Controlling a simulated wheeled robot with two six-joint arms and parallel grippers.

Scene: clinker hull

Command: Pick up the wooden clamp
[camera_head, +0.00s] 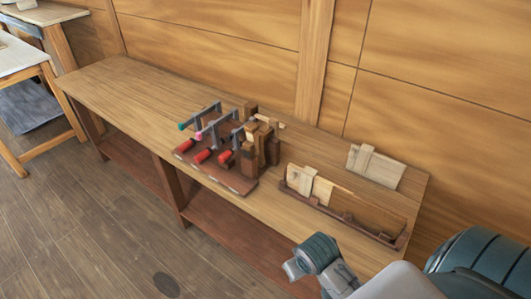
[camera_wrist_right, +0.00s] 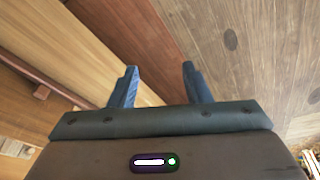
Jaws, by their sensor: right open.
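Dark brown blocky wooden pieces (camera_head: 262,146), which look like wooden clamps, stand upright and close together at the right end of a red-brown tray (camera_head: 238,183) on the bench. I cannot tell exactly where one piece ends and another begins. My right gripper (camera_head: 296,266) is low in the head view, in front of the bench's front edge and well apart from these pieces. In the right wrist view its two fingers (camera_wrist_right: 160,85) are spread with nothing between them. My left gripper is not in view.
Grey metal clamps with red handles (camera_head: 203,156) fill the rest of the tray. A low rack (camera_head: 345,217) with pale wooden pieces stands to its right, and a pale board (camera_head: 375,167) lies behind. The bench's left half (camera_head: 125,88) is clear. A wooden wall (camera_head: 220,40) rises behind.

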